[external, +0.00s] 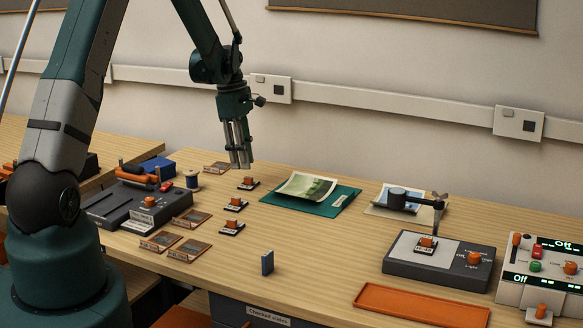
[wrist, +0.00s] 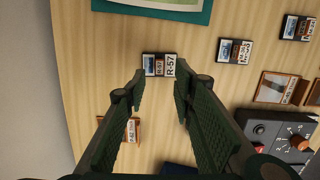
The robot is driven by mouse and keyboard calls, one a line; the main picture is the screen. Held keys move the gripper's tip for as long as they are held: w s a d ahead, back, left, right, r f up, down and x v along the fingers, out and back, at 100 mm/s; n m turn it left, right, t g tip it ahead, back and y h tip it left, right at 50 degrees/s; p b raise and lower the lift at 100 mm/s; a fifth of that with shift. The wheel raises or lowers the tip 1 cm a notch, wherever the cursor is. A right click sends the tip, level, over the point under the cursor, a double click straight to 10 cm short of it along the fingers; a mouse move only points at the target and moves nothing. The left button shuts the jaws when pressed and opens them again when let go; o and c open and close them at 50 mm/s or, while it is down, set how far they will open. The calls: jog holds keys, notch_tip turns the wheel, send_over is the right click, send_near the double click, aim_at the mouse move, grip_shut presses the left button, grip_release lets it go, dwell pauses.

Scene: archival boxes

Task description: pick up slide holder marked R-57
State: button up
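The slide holder marked R-57 (wrist: 158,66) lies flat on the table, with a small dark slide picture and orange and white labels. In the external view it appears to be the rear holder (external: 248,185) of a short row of three. My gripper (external: 241,165) points down above it, apart from it. In the wrist view my gripper (wrist: 160,82) is open and empty, with the holder just past and between the fingertips.
A similar holder marked R-56 (wrist: 234,51) and another (wrist: 298,28) lie to the right. A green folder (external: 335,201) with a picture lies beside the row.

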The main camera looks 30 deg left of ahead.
aim_at(248, 177)
jog(key=shift+f, duration=0.2)
jog(key=shift+w+d+f, duration=0.1)
jog(key=shift+d+f, duration=0.15)
jog(key=shift+f, duration=1)
jog(key=shift+d+f, duration=0.25)
jog(key=shift+f, duration=0.95)
grip_shut()
